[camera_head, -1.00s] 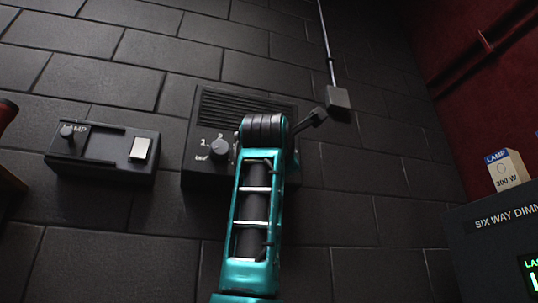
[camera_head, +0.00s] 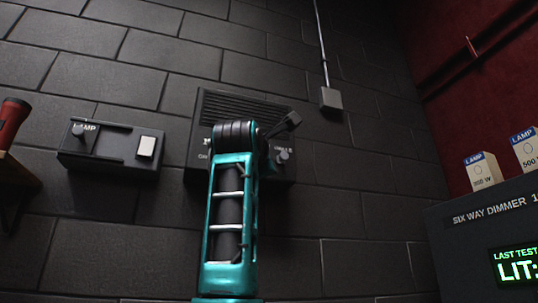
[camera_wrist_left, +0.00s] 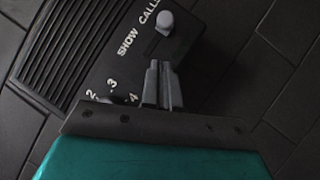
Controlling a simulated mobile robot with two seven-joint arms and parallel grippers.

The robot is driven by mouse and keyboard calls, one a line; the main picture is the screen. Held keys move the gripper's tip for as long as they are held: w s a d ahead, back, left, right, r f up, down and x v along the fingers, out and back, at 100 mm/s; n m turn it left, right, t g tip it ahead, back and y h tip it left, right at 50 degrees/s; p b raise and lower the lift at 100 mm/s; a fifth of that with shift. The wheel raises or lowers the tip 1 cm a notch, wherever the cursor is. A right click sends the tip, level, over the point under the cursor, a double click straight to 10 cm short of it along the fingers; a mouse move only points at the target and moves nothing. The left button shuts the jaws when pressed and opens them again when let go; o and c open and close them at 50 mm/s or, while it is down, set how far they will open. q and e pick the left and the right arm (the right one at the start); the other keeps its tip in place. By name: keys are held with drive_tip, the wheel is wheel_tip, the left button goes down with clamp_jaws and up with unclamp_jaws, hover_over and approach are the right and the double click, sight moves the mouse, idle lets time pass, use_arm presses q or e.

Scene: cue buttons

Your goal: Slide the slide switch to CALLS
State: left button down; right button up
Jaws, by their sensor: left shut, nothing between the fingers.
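The slide switch knob (camera_wrist_left: 164,22) is a grey peg on the dark wall box (camera_wrist_left: 190,42). In the head view the knob (camera_head: 283,156) shows at the right of the louvred box (camera_head: 250,106), just below my left gripper (camera_head: 286,124). In the left wrist view my left gripper (camera_wrist_left: 161,72) is shut and empty, with its tips just below the knob and a small gap between them in the picture. My right gripper is not in view.
A box marked LAMP (camera_head: 110,150) with a knob and white rocker is left of the louvred box. A dimmer unit (camera_head: 495,235) with lamp cartons (camera_head: 482,170) is at right. A conduit box (camera_head: 331,99) hangs above.

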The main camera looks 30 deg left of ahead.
use_arm(q)
drive_tip(key=b+v, duration=0.2)
drive_tip(key=v, duration=0.6)
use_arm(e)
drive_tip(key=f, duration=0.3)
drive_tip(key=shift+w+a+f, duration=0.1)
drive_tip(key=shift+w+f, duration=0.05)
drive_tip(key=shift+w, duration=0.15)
use_arm(q)
drive_tip(key=shift+s+d+f, duration=0.1)
drive_tip(key=shift+d, duration=0.1)
drive_tip(key=shift+a+f, duration=0.1)
